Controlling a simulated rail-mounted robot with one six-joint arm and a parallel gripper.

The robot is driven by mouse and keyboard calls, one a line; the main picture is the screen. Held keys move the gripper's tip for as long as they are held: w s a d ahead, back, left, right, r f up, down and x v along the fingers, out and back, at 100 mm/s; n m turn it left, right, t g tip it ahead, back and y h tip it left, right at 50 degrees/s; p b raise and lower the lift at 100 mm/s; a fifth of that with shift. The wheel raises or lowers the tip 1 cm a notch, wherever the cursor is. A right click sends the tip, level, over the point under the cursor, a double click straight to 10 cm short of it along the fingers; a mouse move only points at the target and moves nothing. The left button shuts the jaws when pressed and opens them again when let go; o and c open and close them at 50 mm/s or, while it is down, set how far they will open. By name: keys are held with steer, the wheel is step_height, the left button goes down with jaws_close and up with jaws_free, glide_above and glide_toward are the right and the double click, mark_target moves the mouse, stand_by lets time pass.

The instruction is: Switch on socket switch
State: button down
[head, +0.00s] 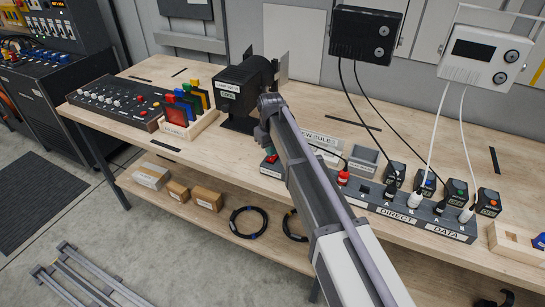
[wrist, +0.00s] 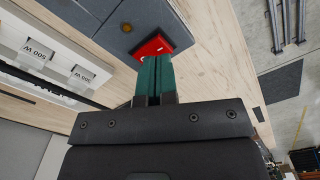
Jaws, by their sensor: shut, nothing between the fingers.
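A red switch (wrist: 154,46) sits on a dark grey socket block (wrist: 128,14) in the wrist view. My gripper (wrist: 154,60) has teal fingers pressed together with nothing between them. Its tips overlap the near edge of the red switch in that view; I cannot tell whether they touch it. Part of the switch's face is hidden behind the fingers. My arm hides most of the strip's left end, where a small red patch (head: 271,158) shows.
A black lamp housing (head: 243,88) stands behind my arm. A control panel (head: 118,100) sits left. White 500 W blocks (wrist: 75,75) show in the wrist view.

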mark_target(271, 159)
steer(key=shift+f+b, duration=1.25)
stand_by(0.7)
step_height(271, 159, up, 7)
steer(key=p, duration=0.7)
steer(key=shift+r, duration=0.15)
steer(key=s+d+m, duration=0.7)
steer(key=s+d, duration=1.7)
steer(key=s, duration=0.2)
steer(key=shift+m, duration=0.4)
